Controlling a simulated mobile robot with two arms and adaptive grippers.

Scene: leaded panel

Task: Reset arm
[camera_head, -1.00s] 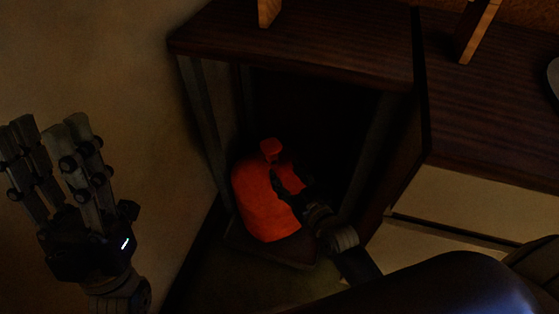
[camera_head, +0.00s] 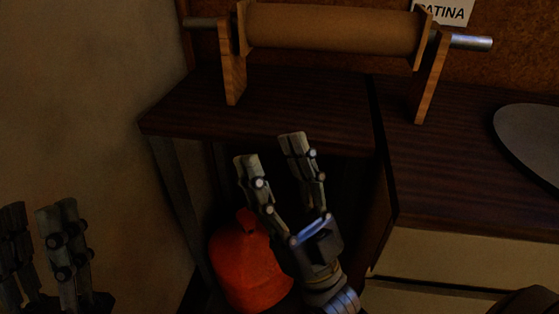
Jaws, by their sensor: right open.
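My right gripper (camera_head: 270,150) is in front of the open compartment of the dark wooden cabinet (camera_head: 160,124), fingers pointing up. Its two fingers are spread and nothing is between them. An orange-red rounded object with a small knob on top (camera_head: 240,268) sits low in the compartment, just left of and behind the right gripper, which hides part of its right side. My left gripper (camera_head: 36,208) is at the lower left with its fingers apart and empty; its base is cut off by the frame.
A brown roll on a metal rod (camera_head: 330,30) rests across two wooden brackets on the cabinet top. A grey round plate (camera_head: 535,140) lies on the top at right. Pale drawer fronts (camera_head: 450,258) are below it. A plain wall is at left.

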